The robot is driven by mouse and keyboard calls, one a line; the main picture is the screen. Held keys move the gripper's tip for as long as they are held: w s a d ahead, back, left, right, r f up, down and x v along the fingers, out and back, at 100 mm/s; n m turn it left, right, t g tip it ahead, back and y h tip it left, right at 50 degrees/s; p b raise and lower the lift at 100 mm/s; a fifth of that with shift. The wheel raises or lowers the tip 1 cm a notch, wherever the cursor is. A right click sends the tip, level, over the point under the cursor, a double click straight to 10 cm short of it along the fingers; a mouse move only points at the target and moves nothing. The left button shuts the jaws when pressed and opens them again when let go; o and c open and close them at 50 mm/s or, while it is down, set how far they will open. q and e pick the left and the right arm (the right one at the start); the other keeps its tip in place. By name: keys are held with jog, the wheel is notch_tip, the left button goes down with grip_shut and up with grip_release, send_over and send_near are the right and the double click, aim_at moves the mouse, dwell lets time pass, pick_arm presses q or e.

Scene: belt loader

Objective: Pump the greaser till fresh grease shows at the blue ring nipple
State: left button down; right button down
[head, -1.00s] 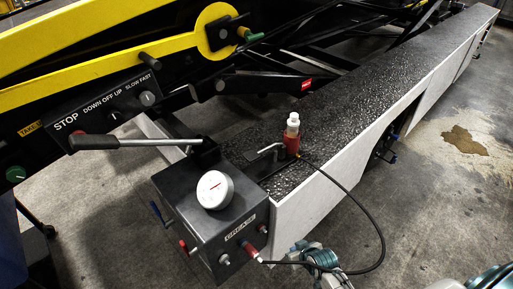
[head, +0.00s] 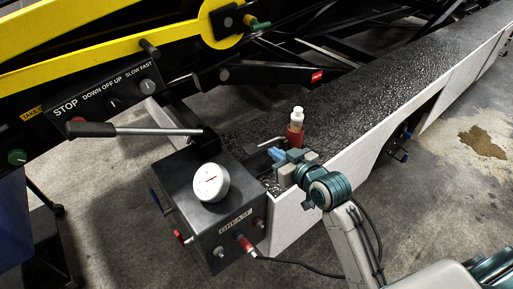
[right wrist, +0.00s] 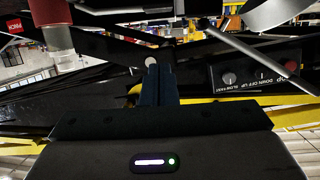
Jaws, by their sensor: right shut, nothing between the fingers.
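The greaser is a dark box (head: 215,232) labelled GREASE with a round white gauge (head: 211,183) on top. Its pump lever (head: 150,131) reaches left from a black pivot and has a dark grip (head: 90,130). A red-and-white coupler (head: 297,126) stands upright on the black deck behind the box. It fills the upper left of the right wrist view (right wrist: 50,35). My right gripper (head: 276,154) is shut and empty, just in front of the coupler; its closed fingers show in the right wrist view (right wrist: 160,85). I cannot make out the blue ring nipple for certain. My left gripper is out of view.
A black hose (head: 300,265) runs from the box's red fitting (head: 244,243) behind my right arm. A control panel (head: 110,100) and yellow frame stand at the left. A small blue part (head: 401,152) shows below the white side panel. The concrete floor at right is open.

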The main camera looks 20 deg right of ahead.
aim_at(252, 149)
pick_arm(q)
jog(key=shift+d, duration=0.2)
pick_arm(e)
jog(key=shift+w+r, duration=0.1)
jog(key=shift+r, duration=0.2)
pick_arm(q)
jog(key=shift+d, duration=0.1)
